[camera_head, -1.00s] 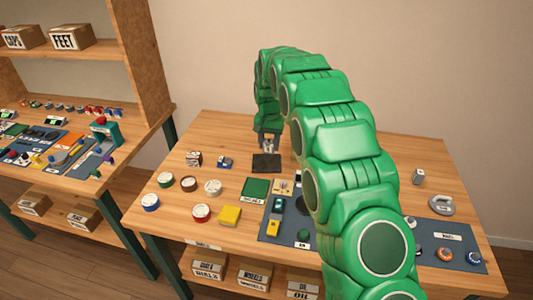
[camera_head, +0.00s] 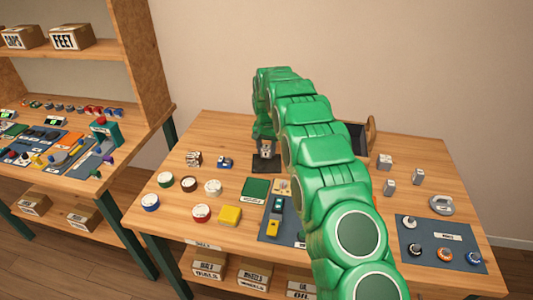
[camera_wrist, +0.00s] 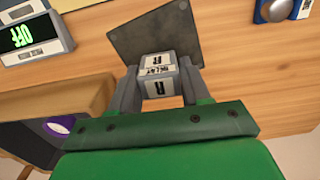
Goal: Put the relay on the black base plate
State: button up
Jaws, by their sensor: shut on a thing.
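The black base plate (camera_head: 266,168) lies on the wooden table, back left of its middle. It shows as a dark grey square plate in the wrist view (camera_wrist: 150,32). My gripper (camera_head: 265,147) is over the plate, pointing down. In the wrist view, my gripper (camera_wrist: 158,82) is shut on the relay, a small grey block with white lettered labels (camera_wrist: 159,88). The relay's far end overlaps the plate in that view. I cannot tell whether it touches the plate. In the head view the relay (camera_head: 266,151) is small and partly covered.
A blue part (camera_head: 225,162) stands left of the plate. A wooden box (camera_head: 371,135) stands behind my arm. Grey blocks (camera_head: 390,181) stand to the right.

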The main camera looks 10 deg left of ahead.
jog(key=shift+f, duration=1.15)
jog(key=shift+f, duration=0.15)
jog(key=o, duration=1.1)
